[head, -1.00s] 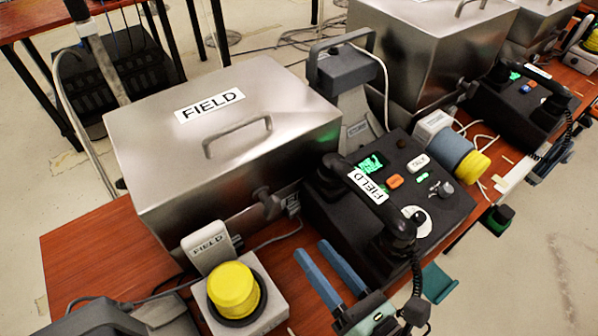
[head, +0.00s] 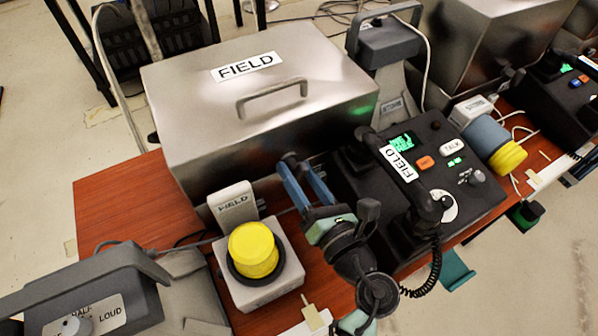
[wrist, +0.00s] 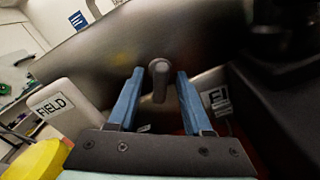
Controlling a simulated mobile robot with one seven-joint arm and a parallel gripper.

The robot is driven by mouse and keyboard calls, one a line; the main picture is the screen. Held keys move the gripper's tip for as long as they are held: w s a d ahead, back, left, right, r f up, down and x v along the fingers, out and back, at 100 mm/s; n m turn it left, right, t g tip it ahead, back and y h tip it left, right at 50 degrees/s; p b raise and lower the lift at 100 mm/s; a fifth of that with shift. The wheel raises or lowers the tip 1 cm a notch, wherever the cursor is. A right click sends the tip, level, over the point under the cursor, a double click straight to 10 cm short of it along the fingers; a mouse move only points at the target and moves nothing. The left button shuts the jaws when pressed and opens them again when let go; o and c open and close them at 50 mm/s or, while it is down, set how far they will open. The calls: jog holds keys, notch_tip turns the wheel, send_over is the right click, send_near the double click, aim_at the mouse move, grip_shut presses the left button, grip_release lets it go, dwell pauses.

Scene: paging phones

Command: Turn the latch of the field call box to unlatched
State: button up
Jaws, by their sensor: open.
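The field call box is a steel box (head: 205,115) with a FIELD label and a lid handle. In the wrist view, its latch (wrist: 159,82) is a grey lever on the front face, its rounded end up and its arm pointing down. My gripper (head: 293,170) is open at that front face, and it mostly hides the latch in the head view. In the wrist view the blue fingers of my gripper (wrist: 160,75) stand on either side of the latch, with a gap visible on each side. Whether the fingertips reach past the lever is unclear.
A black FIELD phone console (head: 460,195) with a handset stands right of my gripper. A yellow button on a pale base (head: 255,262) and a small FIELD block (head: 232,205) stand to the left. A grey unit with a LOUD dial (head: 90,300) is front left.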

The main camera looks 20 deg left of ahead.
grip_shut()
jog(key=shift+r+m+p, duration=0.1)
jog(key=shift+m+p, duration=0.2)
jog(key=shift+p, duration=0.15)
jog(key=shift+r+m+p, duration=0.15)
jog(key=shift+m+p, duration=0.65)
jog(key=shift+p, duration=0.45)
jog(key=m+p, duration=0.2)
jog(key=p, duration=0.1)
jog(key=shift+m, duration=0.4)
jog(key=m+p, duration=0.3)
jog(key=shift+f+m+p, duration=0.15)
jog(key=shift+m+p, duration=0.55)
jog(key=shift+m, duration=0.3)
jog(key=shift+f+m+p, duration=0.1)
jog(key=shift+m+p, duration=0.6)
jog(key=shift+m, duration=0.3)
